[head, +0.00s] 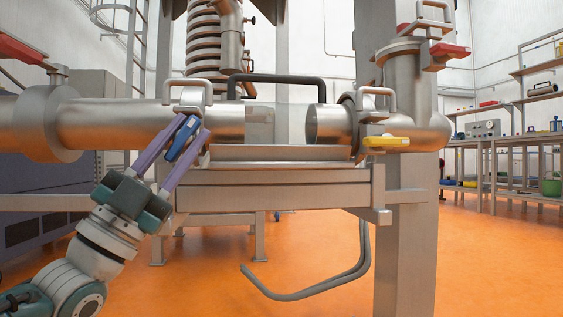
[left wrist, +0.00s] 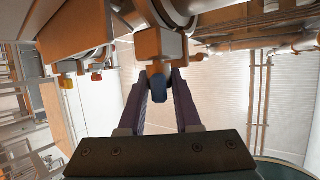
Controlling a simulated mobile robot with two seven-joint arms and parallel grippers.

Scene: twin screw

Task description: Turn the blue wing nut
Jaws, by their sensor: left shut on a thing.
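The blue wing nut (head: 182,138) sits under the left clamp (head: 188,92) on the horizontal metal pipe. My left gripper (head: 187,135) reaches up from the lower left, its two purple fingers on either side of the blue wing nut, shut on it. In the left wrist view the wing nut (left wrist: 158,86) shows between the fingertips, below the clamp block. A yellow wing nut (head: 387,142) is on the right clamp (head: 375,100). My right gripper is not in view.
A metal tray (head: 280,153) and support beam (head: 275,190) lie under the pipe, right of my left gripper. A dark handle (head: 277,78) arches above. A bent grey rod (head: 310,292) hangs below. Red valve handles (head: 448,50) are at the upper right. Orange floor is open in front.

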